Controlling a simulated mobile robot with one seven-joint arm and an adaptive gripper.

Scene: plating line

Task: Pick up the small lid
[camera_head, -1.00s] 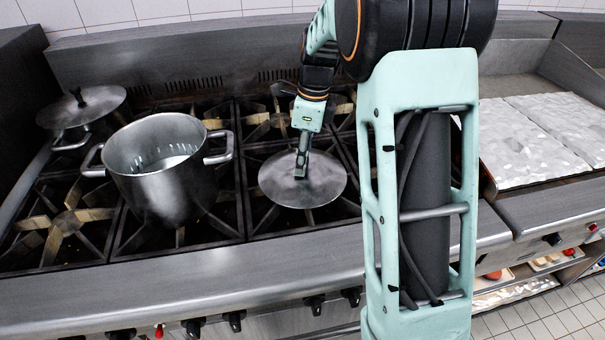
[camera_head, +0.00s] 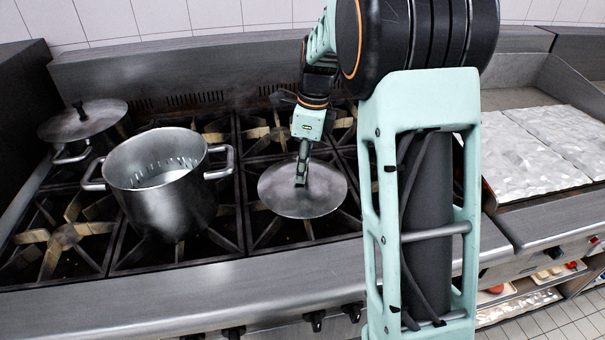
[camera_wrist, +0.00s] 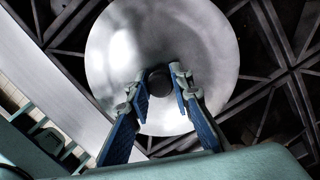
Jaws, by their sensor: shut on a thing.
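The small lid (camera_head: 325,195) is a round, shiny metal disc with a dark knob, over the middle burners in the head view. My gripper (camera_head: 301,181) comes down on its middle from above and is shut on the knob. In the wrist view the two blue-padded fingers (camera_wrist: 159,78) stand on either side of the black knob (camera_wrist: 159,84), with the lid disc (camera_wrist: 212,48) spread out beyond them. The lid looks roughly level. I cannot tell whether it rests on the grates or is slightly above them.
An open metal pot (camera_head: 162,205) with two side handles stands left of the lid. Another lidded pot (camera_head: 85,122) stands at the back left. Burner grates (camera_head: 65,240) surround them. Pale textured slabs (camera_head: 535,150) lie on the right.

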